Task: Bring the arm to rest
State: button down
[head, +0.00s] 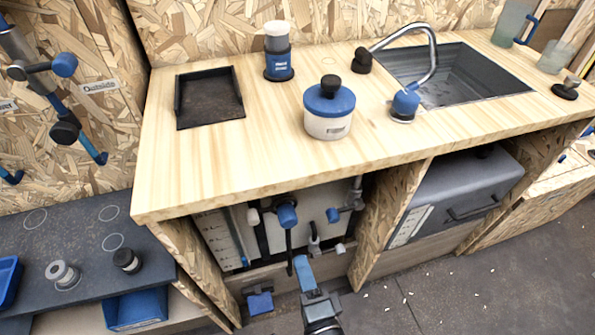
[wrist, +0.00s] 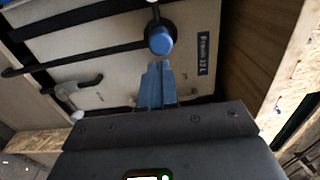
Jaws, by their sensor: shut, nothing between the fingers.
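My gripper (head: 304,270) is low in front of the open cupboard under the counter. Its blue fingers are together and empty. In the wrist view my gripper (wrist: 158,68) points into the cupboard, toward a round blue knob (wrist: 161,38) on a dark fitting. The fingertips look close to the knob; I cannot tell whether they touch it. The same blue knob (head: 287,214) shows in the head view, above and slightly left of my gripper. A pale labelled tank (wrist: 208,50) is behind the knob.
The wooden counter (head: 200,165) overhangs the cupboard. A wooden divider (head: 392,215) stands right of the opening, with a grey case (head: 465,190) beyond it. A dark low bench (head: 90,235) is at the left. Grey floor (head: 430,290) is open at the lower right.

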jog(key=s+d+r+n+g+h+p, duration=0.15)
jog(key=s+d+r+n, duration=0.25)
jog(key=s+d, duration=0.4)
jog(key=s+d+r+n+t+h+b, duration=0.1)
jog(key=s+d+r+n+h, duration=0.15)
jog(key=s+d, duration=0.45)
jog(key=s+d+r+n+g, duration=0.1)
jog(key=s+d+r+n, duration=0.1)
jog(key=s+r+n, duration=0.2)
jog(key=s+d+r+n+g+h+p, duration=0.1)
jog(key=s+d+r+n, duration=0.2)
jog(key=s+r, duration=0.5)
notch_tip(320, 180, up, 2)
jog(key=shift+s+r+n, duration=0.1)
jog(key=shift+s+n, duration=0.15)
jog(key=shift+n, duration=0.4)
jog(key=shift+d, duration=0.1)
